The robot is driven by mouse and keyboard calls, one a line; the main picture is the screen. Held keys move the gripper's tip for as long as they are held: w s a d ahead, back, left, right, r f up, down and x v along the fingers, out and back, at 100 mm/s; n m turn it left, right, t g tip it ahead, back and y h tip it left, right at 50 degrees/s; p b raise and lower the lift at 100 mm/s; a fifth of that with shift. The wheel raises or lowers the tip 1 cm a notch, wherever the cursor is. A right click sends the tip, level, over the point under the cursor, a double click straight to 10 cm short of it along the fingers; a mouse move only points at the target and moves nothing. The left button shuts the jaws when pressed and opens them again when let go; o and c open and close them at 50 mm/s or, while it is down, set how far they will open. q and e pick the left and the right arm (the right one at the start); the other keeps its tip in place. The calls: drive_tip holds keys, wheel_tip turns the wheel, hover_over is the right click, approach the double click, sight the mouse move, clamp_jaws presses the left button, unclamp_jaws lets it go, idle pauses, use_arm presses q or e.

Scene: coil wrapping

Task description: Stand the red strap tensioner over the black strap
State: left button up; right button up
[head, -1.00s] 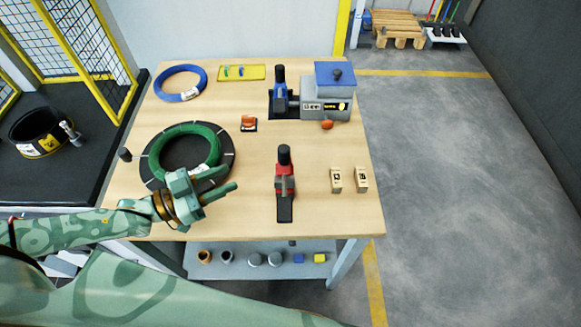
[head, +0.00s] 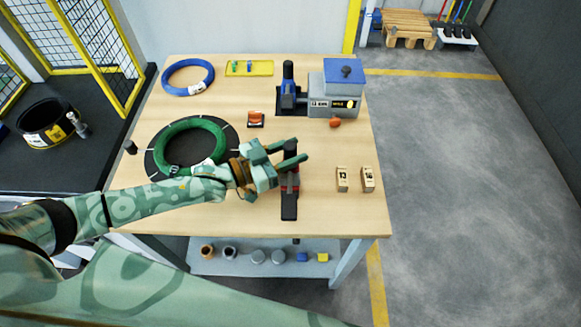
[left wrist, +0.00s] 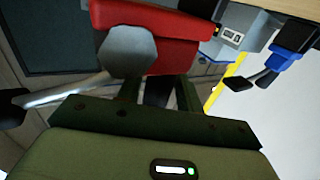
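The fingers hide part of the handle and red body. In the left wrist view the red body (left wrist: 185,55) and a grey knob (left wrist: 130,50) lie just beyond the fingers (left wrist: 155,90), with something dark between them. I cannot make out a black strap for certain. My right gripper is not in view.
The green coil (head: 165,140) lies on a dark disc. A blue coil (head: 178,76), yellow tray (head: 249,68), blue-handled tool (head: 288,85) and grey box (head: 333,101) stand at the back. Two small tan blocks (head: 342,179) are at right. The near-right table is clear.

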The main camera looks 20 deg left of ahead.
use_arm(q)
drive_tip(key=shift+c, duration=0.4)
clamp_jaws()
drive_tip(key=shift+r, duration=0.1)
